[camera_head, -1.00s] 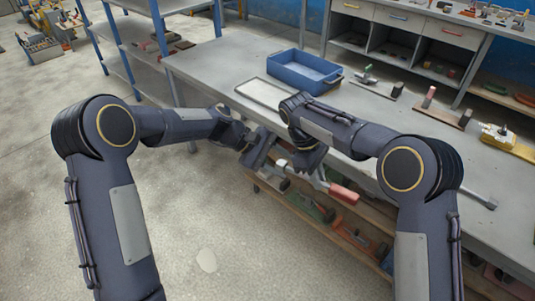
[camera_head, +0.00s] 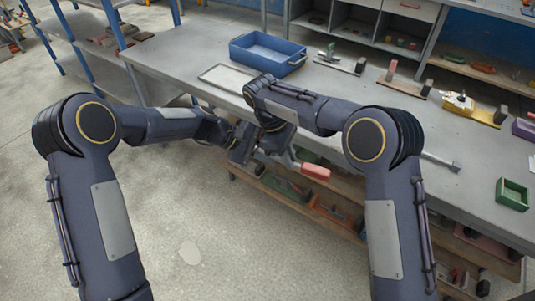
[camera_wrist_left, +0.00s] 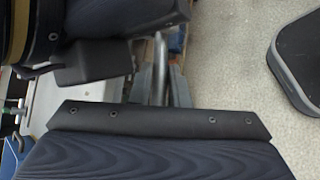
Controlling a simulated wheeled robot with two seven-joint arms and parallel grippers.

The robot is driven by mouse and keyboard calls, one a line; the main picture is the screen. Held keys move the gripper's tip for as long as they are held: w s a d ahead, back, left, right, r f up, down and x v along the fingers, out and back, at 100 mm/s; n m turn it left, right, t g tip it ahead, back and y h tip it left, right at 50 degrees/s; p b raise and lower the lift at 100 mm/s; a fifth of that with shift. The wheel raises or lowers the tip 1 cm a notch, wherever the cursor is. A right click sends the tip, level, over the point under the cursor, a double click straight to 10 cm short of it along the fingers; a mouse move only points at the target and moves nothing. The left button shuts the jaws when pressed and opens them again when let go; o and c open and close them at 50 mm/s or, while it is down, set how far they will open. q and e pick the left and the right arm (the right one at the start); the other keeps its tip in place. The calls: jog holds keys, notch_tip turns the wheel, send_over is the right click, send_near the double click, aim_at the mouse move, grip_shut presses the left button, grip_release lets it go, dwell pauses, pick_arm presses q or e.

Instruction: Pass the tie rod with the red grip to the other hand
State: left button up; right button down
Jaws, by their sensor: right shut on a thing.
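The tie rod's red grip (camera_head: 316,172) shows in the head view, in front of the bench's near edge and above the lower shelf. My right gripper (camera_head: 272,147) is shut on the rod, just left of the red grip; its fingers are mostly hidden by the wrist. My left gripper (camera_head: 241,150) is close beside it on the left. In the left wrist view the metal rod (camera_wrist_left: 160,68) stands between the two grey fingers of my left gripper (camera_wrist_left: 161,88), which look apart. Contact there cannot be made out.
The grey bench (camera_head: 180,52) holds a blue bin (camera_head: 268,55), a flat grey tray (camera_head: 228,77), a green box (camera_head: 512,194) and a metal bar (camera_head: 440,160). Fixtures stand along its back. A lower shelf (camera_head: 285,190) with parts lies below the grippers. Open floor is at the left.

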jog(key=c, duration=1.3)
grip_release()
jog(key=shift+c, duration=0.2)
jog(key=v, duration=1.2)
jog(key=s+d+r+m+t+y, duration=0.1)
jog(key=s+d+r+m+y, duration=0.15)
jog(key=d, duration=0.45)
jog(key=s+d+r+m+y, duration=0.1)
jog(key=s+d+r+m, duration=0.15)
jog(key=d, duration=0.35)
jog(key=s+d+r+m+t+y, duration=0.1)
jog(key=s+d+r+y, duration=0.1)
jog(key=s+d, duration=0.35)
jog(key=s+d+f+m+t+y, duration=0.1)
jog(key=s+f+m, duration=0.3)
jog(key=s, duration=0.6)
jog(key=s+d+f+m+t+y, duration=0.1)
jog(key=s+f+m+t, duration=0.3)
jog(key=s, duration=0.6)
jog(key=shift+s+d+f+m, duration=0.2)
jog(key=shift+d+f+m, duration=0.5)
jog(key=shift+d+f, duration=0.2)
